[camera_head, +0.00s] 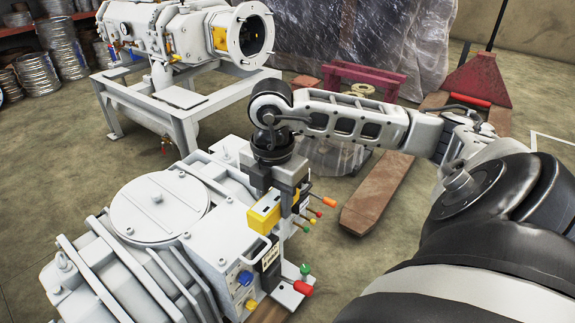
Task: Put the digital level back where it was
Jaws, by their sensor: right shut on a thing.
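The digital level (264,213) is a small yellow block with dark markings. My right gripper (282,200) points down over the near machine's right end and is shut on the level. The level is held beside the edge of the white machine (222,247), close to its top. I cannot tell whether it touches the machine. The gripper hides part of the level's right side. My left gripper is not in view.
Screwdrivers with coloured handles (328,203) stick out to the right of my gripper. A red-handled tool (303,288) and a green knob (305,269) sit lower. Another white machine (187,38) stands on a frame behind. A pallet jack (375,192) is at right.

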